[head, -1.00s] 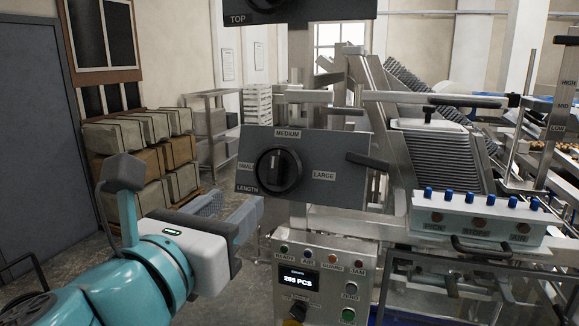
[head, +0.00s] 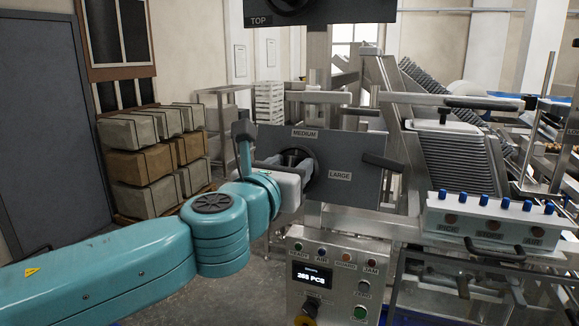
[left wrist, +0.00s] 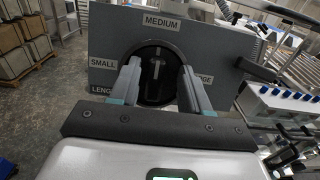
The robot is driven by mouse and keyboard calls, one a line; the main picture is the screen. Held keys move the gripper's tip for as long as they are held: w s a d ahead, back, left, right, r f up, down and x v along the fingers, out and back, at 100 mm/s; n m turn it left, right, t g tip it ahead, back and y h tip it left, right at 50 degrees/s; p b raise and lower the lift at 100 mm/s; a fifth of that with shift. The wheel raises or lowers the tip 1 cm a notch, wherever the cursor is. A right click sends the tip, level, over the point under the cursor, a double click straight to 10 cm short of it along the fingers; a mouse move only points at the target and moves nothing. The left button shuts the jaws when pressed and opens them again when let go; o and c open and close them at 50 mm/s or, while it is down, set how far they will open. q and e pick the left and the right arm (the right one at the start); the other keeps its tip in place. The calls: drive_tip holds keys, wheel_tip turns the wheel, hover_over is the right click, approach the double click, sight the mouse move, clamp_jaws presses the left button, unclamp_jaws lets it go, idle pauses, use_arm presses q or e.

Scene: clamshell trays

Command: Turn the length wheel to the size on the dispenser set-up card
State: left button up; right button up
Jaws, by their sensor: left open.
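The length wheel is a black round knob (left wrist: 157,70) on a dark grey panel (head: 360,150) marked SMALL, MEDIUM and LARGE. In the left wrist view its pale pointer mark stands about upright, toward the MEDIUM label (left wrist: 161,21). My left gripper (left wrist: 158,80) is open, with one finger at each side of the knob. I cannot tell whether the fingers touch it. In the head view my left wrist and gripper hide the panel's left part and part of the wheel (head: 299,158). I cannot pick out the set-up card. My right gripper is not in view.
A control box (head: 335,277) with a display reading 265 PCS or similar sits below the panel. Another dark panel (head: 330,12) marked TOP hangs above. A black handle (head: 383,162) sticks out at the panel's right. Stacked boxes (head: 150,155) stand at the left.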

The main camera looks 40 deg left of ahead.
use_arm(q)
drive_tip(key=shift+s+a, duration=0.2)
drive_tip(key=shift+s, duration=0.1)
drive_tip(key=shift+a, duration=0.15)
drive_tip(key=shift+c, duration=0.6)
drive_tip(key=c, duration=0.5)
drive_tip(key=shift+w+d, duration=0.15)
drive_tip(key=shift+d, duration=0.1)
clamp_jaws()
drive_tip(key=shift+a, duration=0.1)
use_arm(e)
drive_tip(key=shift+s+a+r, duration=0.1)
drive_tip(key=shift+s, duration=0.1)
use_arm(q)
drive_tip(key=shift+n, duration=0.3)
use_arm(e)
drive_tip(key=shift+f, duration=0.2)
